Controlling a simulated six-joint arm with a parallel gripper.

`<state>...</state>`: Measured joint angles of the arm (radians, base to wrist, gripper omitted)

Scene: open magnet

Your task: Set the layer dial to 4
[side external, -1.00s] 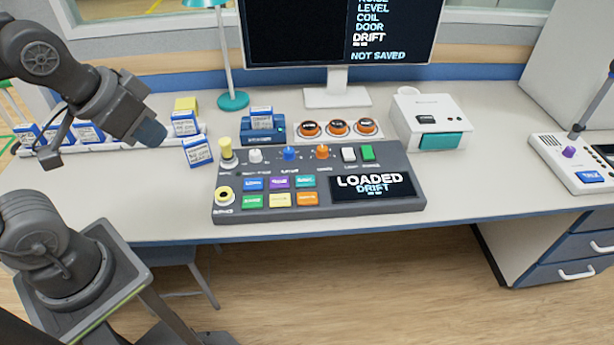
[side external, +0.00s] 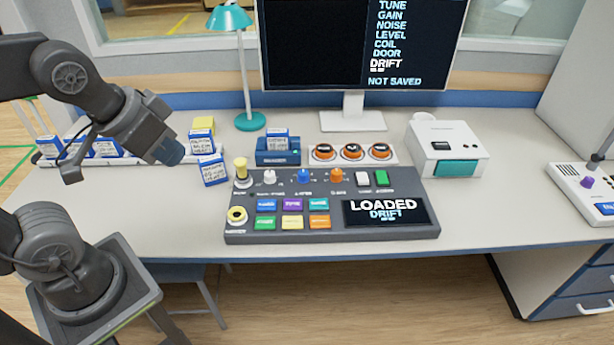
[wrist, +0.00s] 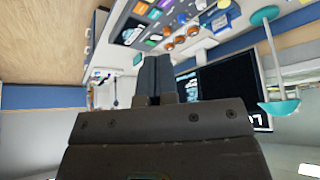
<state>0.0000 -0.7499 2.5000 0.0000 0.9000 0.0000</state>
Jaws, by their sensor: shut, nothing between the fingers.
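The grey control panel (side external: 335,225) lies on the desk. Along its top row are a white knob (side external: 269,177), a blue knob (side external: 303,176) and an orange knob (side external: 337,175). The small lettering and dial marks by the knobs are too blurred to read, so I cannot tell which number any knob points at. The panel's display (side external: 386,212) reads LOADED DRIFT. My gripper (side external: 171,152) is in the air to the left of the panel, apart from every knob. In the wrist view its two fingers (wrist: 153,62) are together and empty.
A yellow-topped knob (side external: 241,168) and coloured buttons share the panel. Labelled boxes (side external: 212,170) stand left of it. A blue card holder (side external: 278,157), three orange-ringed dials (side external: 352,152), the monitor (side external: 360,40) and a teal lamp (side external: 250,121) stand behind. A white device (side external: 447,140) is at right.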

